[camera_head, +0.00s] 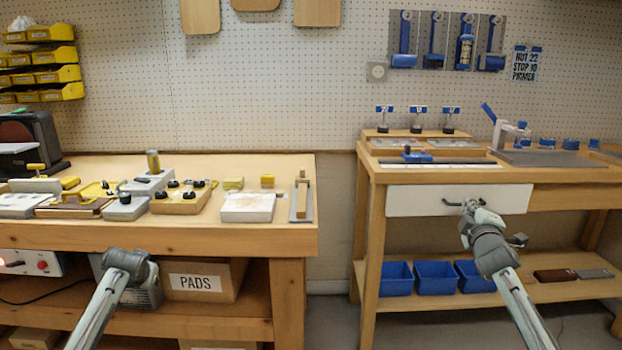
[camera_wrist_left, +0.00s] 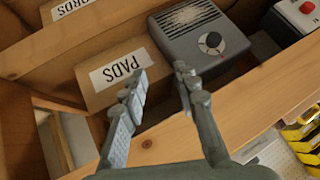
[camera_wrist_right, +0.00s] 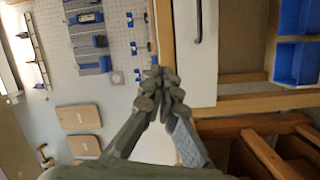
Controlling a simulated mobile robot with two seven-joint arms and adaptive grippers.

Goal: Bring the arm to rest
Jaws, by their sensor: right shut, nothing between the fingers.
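My right gripper (camera_head: 474,208) is shut and empty. In the head view it overlaps the right end of the handle on the white drawer (camera_head: 415,201) of the right bench. In the right wrist view its fingertips (camera_wrist_right: 160,80) are pressed together, and the drawer handle (camera_wrist_right: 198,22) shows beyond and to one side, apart from them. My left gripper is open in the left wrist view (camera_wrist_left: 160,88), with nothing between its fingers. In the head view the left wrist (camera_head: 128,265) is in front of the left bench's lower shelf, and its fingers are hidden.
The left bench (camera_head: 180,236) has a box marked PADS (camera_head: 205,280) below, close to the left gripper. Blue bins (camera_head: 435,277) stand on the right bench's lower shelf. A gap with bare floor (camera_head: 330,320) lies between the benches.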

